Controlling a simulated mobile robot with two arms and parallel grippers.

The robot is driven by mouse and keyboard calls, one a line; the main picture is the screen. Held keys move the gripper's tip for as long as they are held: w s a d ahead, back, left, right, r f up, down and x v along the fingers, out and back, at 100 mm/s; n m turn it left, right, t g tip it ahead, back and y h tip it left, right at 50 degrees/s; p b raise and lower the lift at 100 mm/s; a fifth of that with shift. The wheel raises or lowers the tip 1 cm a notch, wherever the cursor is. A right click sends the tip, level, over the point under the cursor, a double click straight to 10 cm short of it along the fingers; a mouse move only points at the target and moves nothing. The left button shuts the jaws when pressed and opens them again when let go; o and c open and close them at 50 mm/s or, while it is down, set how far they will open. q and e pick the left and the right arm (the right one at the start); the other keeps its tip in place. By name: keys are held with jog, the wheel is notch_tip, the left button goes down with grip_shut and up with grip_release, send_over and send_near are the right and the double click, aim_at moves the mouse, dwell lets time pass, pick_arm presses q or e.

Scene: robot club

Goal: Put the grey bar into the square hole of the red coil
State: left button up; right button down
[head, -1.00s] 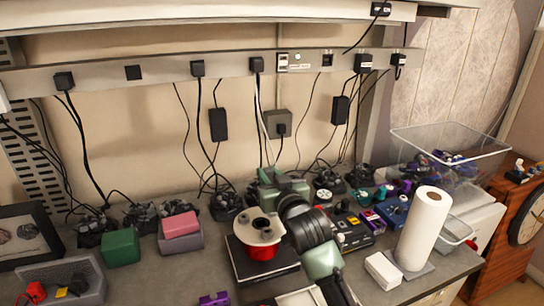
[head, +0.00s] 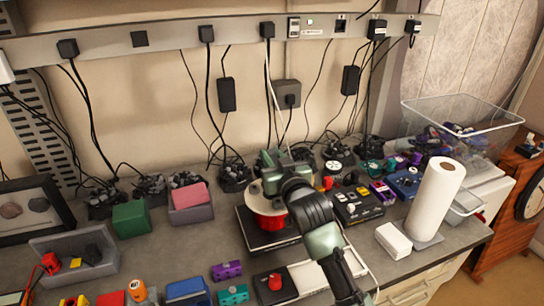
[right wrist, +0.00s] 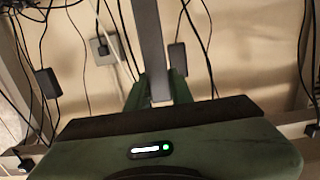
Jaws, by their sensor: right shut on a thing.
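The red coil (head: 264,222) stands on a dark flat block in the middle of the bench in the head view. It has a pale round top flange (head: 255,191). My right gripper (head: 282,158) is just behind and above the coil, and my right arm covers the right part of its top. The square hole is hidden. In the right wrist view my right gripper's green fingers (right wrist: 157,88) are shut on the grey bar (right wrist: 148,35), which runs up out of the picture. The bar cannot be made out in the head view. My left gripper is not in view.
A paper towel roll (head: 435,200) and a white box (head: 393,240) stand at the right. A grey bin (head: 75,262), a green box (head: 131,219) and a pink block (head: 189,196) are left. Small devices crowd the front. Cables hang behind.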

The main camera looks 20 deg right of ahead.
jog(key=shift+f, duration=0.1)
dwell(0.9)
jog(key=shift+f+p, duration=0.1)
jog(key=shift+p, duration=0.5)
dwell(0.4)
jog(key=shift+f, duration=0.5)
dwell(0.4)
jog(key=shift+f+b, duration=1.2)
jog(key=shift+f, duration=0.8)
dwell(0.4)
jog(key=c, duration=1.2)
grip_release()
jog(key=shift+o, duration=0.2)
jog(key=shift+s+f, duration=0.1)
jog(key=shift+f, duration=0.1)
